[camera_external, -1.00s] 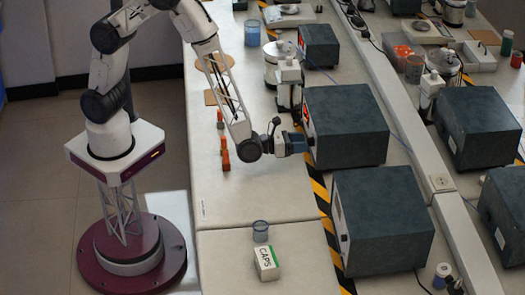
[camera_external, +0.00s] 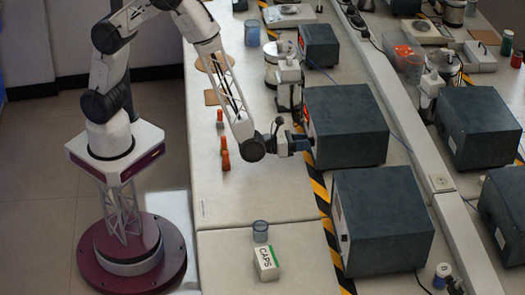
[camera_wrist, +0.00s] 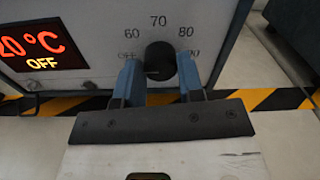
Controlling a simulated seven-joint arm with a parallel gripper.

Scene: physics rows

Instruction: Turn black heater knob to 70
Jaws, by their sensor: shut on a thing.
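The black heater knob (camera_wrist: 160,61) is on the pale front panel of the heater in the wrist view. The numbers 60, 70 and 80 are printed around it, with 70 straight above. Which way the knob points cannot be told. My gripper (camera_wrist: 159,66) has a blue finger on each side of the knob and is shut on it. In the external view my gripper (camera_external: 306,141) meets the front of the dark grey heater box (camera_external: 347,128), and the knob is hidden there. The heater's red display (camera_wrist: 38,45) reads 20 °C and OFF, its left edge cut off.
Another dark box (camera_external: 383,220) stands nearer the camera, and a smaller one (camera_external: 319,46) farther back. A stand (camera_external: 289,83) is close beside the heater. A blue beaker (camera_external: 260,231) and CAPS box (camera_external: 267,263) sit in front. The table (camera_external: 265,190) left of the yellow-black stripe is mostly clear.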

